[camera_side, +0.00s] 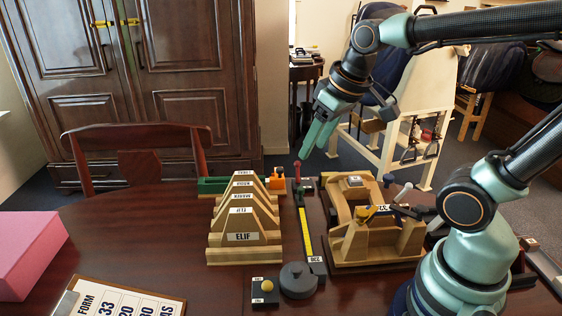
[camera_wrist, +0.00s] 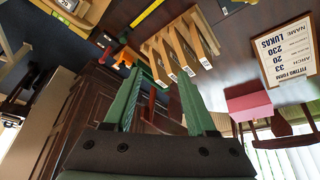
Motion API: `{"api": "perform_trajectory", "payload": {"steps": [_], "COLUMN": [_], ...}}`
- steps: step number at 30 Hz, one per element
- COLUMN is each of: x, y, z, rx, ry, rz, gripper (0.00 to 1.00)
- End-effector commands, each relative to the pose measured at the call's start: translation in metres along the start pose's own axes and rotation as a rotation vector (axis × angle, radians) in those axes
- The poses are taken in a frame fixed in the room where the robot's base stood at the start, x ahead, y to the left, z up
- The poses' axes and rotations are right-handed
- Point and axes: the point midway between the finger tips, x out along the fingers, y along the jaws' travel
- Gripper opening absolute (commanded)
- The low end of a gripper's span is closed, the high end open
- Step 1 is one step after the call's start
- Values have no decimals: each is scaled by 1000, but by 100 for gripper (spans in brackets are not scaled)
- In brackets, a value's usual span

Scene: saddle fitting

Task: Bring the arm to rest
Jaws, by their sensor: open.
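My gripper (camera_side: 318,135) is raised above the back of the table in the side view, to the right of the wooden stands. In the wrist view its two green fingers (camera_wrist: 158,98) are spread apart, with nothing held between them. The fingers look clear of everything on the table.
A row of labelled wooden stands (camera_side: 240,225) is on the dark table. A wooden fixture (camera_side: 375,245) stands to its right, with a yellow strip (camera_side: 306,235) between them. A pink box (camera_side: 25,255) and a form clipboard (camera_side: 125,300) lie left. A chair (camera_side: 140,150) stands behind.

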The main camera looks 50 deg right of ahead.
Motion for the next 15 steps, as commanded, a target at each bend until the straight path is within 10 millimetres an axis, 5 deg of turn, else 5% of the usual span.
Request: {"api": "perform_trajectory", "payload": {"steps": [6, 15], "x": [-6, -6], "y": [-13, -15], "z": [20, 23], "rx": [2, 5], "ry": [73, 83], "rz": [-16, -19], "gripper": [57, 57]}}
